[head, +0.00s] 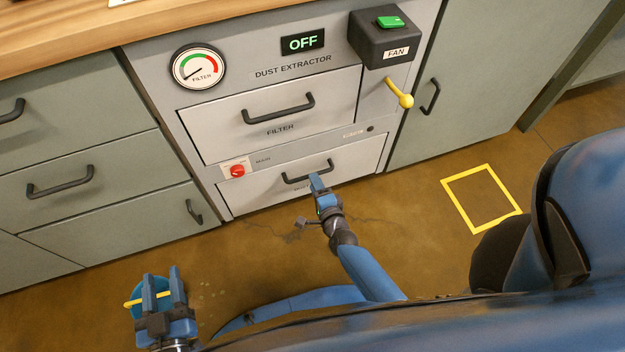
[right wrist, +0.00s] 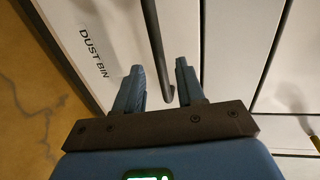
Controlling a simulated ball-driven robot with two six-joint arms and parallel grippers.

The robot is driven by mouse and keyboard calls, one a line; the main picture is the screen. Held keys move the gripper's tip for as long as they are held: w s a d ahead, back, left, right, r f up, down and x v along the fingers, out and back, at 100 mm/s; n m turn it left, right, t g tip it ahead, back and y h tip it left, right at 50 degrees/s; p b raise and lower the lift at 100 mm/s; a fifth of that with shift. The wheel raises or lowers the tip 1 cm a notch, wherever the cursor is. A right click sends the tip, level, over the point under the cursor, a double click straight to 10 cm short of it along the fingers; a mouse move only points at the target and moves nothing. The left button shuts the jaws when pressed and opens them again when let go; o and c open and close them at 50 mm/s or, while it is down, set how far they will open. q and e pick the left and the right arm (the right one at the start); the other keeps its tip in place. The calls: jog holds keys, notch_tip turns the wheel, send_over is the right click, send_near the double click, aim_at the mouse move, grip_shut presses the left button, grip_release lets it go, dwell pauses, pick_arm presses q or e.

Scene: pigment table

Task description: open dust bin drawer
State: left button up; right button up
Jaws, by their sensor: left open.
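The dust bin drawer (head: 345,178) is the lowest front of the grey dust extractor and sits shut, flush with the cabinet. Its dark bar handle (head: 293,180) runs across the front and also shows in the right wrist view (right wrist: 155,45), beside the "DUST BIN" label (right wrist: 93,52). My left gripper (head: 161,275) is open, low at the left, away from the drawer.
The filter drawer (head: 225,128) above is shut. A red knob (head: 237,171) and a yellow lever (head: 398,93) project from the extractor. Floor before the drawer is mostly clear; a yellow square outline (head: 457,212) lies right.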

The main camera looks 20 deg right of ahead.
jog(key=shift+b+x, duration=0.3)
jog(key=shift+x, duration=1.3)
jog(key=shift+c, duration=0.3)
grip_shut()
